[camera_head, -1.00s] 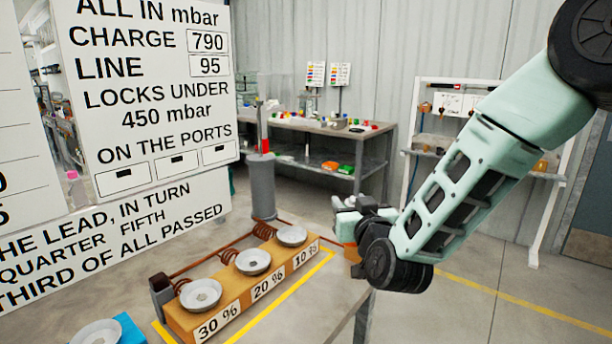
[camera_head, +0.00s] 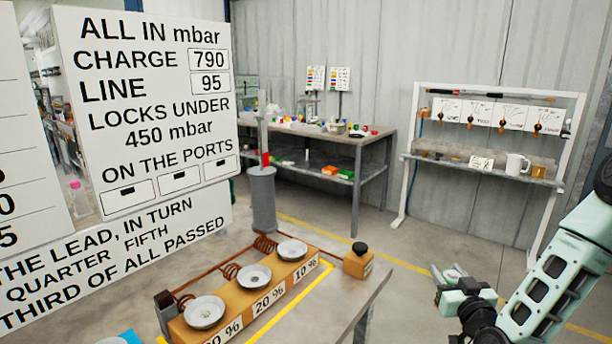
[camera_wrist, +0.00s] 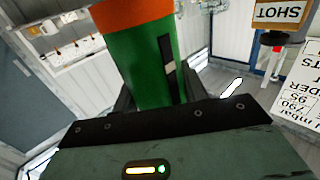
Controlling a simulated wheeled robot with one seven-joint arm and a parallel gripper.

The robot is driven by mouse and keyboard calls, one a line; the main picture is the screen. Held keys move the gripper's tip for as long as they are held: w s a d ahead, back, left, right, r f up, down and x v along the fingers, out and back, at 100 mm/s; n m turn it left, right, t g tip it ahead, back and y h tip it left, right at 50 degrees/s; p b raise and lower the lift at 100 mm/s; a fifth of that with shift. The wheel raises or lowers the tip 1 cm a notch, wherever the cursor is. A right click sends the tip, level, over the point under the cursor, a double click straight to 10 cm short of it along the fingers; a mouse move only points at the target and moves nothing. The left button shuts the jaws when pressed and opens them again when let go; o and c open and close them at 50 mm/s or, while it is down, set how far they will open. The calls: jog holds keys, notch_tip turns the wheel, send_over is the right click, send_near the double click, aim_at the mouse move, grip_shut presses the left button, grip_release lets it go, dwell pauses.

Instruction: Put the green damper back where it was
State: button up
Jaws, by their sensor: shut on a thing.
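The green damper (camera_wrist: 150,65) fills the upper middle of the wrist view, with an orange band at its top edge and a pale and black strip on its side. My gripper (camera_wrist: 160,95) is shut on it, one dark finger on each side. In the head view my gripper (camera_head: 455,283) is at the lower right, over open floor and to the right of the pump table. I cannot make out the damper clearly there. The place it came from cannot be told from these frames.
A block with three dishes (camera_head: 253,276), labelled 30, 20 and 10 %, lies on the near table, beside an orange box with a black knob (camera_head: 358,262). A grey cylinder (camera_head: 263,198) stands behind. A white rack (camera_head: 408,150) and a workbench (camera_head: 350,140) stand farther back.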

jog(key=s+f, duration=0.7)
jog(key=s, duration=0.2)
jog(key=shift+a, duration=0.3)
jog(key=shift+s+f, duration=0.15)
